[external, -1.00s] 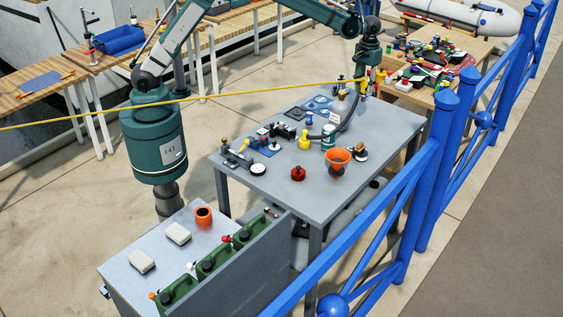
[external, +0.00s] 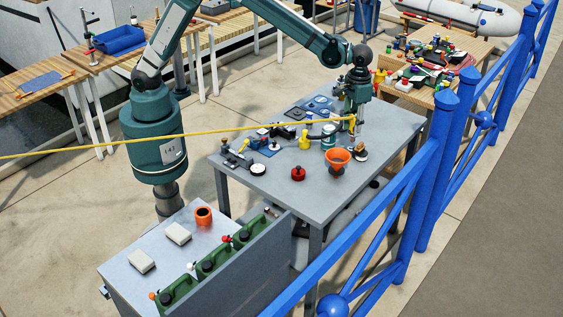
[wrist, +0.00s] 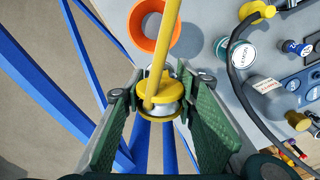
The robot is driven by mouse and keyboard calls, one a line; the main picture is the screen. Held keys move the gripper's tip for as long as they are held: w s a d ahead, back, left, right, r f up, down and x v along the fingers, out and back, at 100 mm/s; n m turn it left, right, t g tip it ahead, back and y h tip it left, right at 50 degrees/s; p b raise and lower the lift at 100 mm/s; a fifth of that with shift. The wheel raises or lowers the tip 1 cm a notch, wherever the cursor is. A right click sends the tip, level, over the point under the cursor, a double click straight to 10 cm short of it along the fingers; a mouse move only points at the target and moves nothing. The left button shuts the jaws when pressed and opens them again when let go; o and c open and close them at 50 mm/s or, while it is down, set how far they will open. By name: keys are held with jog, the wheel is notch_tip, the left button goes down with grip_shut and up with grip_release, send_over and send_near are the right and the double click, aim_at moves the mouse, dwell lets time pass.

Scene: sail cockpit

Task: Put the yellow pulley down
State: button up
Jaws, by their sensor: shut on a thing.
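The yellow pulley (wrist: 157,97) sits between the two green fingers of my gripper (wrist: 158,108) in the wrist view, and the fingers are shut on it. A yellow rope (wrist: 166,45) runs across the pulley and away from it. In the external view the yellow pulley (external: 351,121) hangs at my gripper (external: 352,118), over the right part of the grey table (external: 310,199). The rope (external: 180,139) stretches from there to the left edge. The pulley appears to be above the table; its exact height is hard to tell.
An orange funnel (external: 338,156) stands close by, with a teal-and-white can (external: 328,136) and a yellow bottle (external: 304,140) to its left. A red item (external: 298,174) stands in front. Blue railings (external: 430,150) run along the right. The table's front right is bare.

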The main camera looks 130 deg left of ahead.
jog(key=w+d+m, duration=0.2)
jog(key=d+m, duration=0.1)
jog(key=d, duration=2.1)
jog(key=shift+s+d+f, duration=0.1)
jog(key=shift+f, duration=1.2)
jog(key=shift+d+f, duration=0.1)
jog(key=shift+f, duration=1.2)
jog(key=shift+f, duration=0.1)
notch_tip(320, 180, down, 6)
jog(key=shift+f, duration=1.9)
jog(key=shift+f, duration=0.15)
